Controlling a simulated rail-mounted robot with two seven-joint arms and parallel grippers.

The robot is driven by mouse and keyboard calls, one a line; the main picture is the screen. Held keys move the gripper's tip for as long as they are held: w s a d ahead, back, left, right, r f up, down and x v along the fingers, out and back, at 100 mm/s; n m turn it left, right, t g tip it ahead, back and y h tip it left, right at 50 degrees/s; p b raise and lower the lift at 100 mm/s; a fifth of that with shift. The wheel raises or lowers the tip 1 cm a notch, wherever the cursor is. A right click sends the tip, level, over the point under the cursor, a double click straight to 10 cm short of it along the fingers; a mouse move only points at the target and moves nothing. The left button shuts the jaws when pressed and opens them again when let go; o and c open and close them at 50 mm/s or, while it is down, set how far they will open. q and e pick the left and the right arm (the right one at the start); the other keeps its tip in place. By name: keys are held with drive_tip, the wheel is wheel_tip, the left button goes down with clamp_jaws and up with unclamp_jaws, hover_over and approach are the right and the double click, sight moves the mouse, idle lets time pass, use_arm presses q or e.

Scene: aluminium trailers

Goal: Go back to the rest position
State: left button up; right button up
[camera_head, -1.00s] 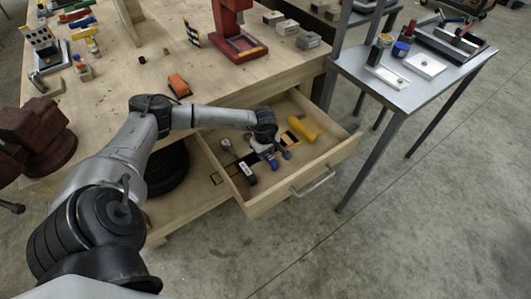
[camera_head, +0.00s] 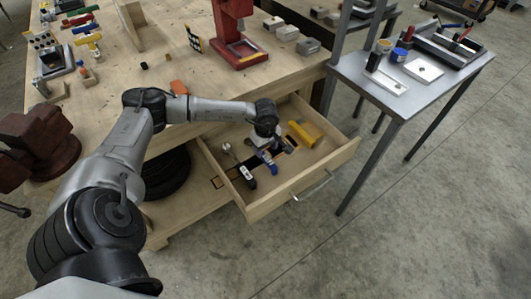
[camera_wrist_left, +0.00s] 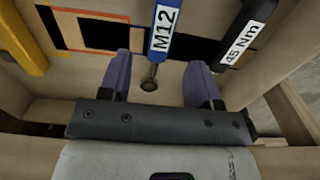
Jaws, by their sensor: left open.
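My left gripper (camera_wrist_left: 158,82) is open, with its two purple fingers apart and nothing clamped between them. In the head view my left gripper (camera_head: 278,145) hangs over the open wooden drawer (camera_head: 308,182), its fingers partly hidden by the wrist. A blue-handled tool marked M12 (camera_wrist_left: 167,28) lies in the drawer, its metal shaft pointing into the gap between the fingers; it also shows in the head view (camera_head: 267,160). A black tool marked 45 Nm (camera_wrist_left: 243,38) lies to its right in the wrist view. My right gripper is not in view.
A yellow tool (camera_head: 302,134) lies in the drawer's back right. The workbench (camera_head: 130,100) above carries a red press (camera_head: 235,35), an orange block (camera_head: 179,87) and a red vise (camera_head: 40,140). A grey metal table (camera_head: 400,100) stands to the right.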

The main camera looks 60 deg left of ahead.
use_arm(q)
wheel_tip(320, 180, up, 8)
drive_tip(key=p, duration=0.1)
drive_tip(key=shift+p, duration=0.35)
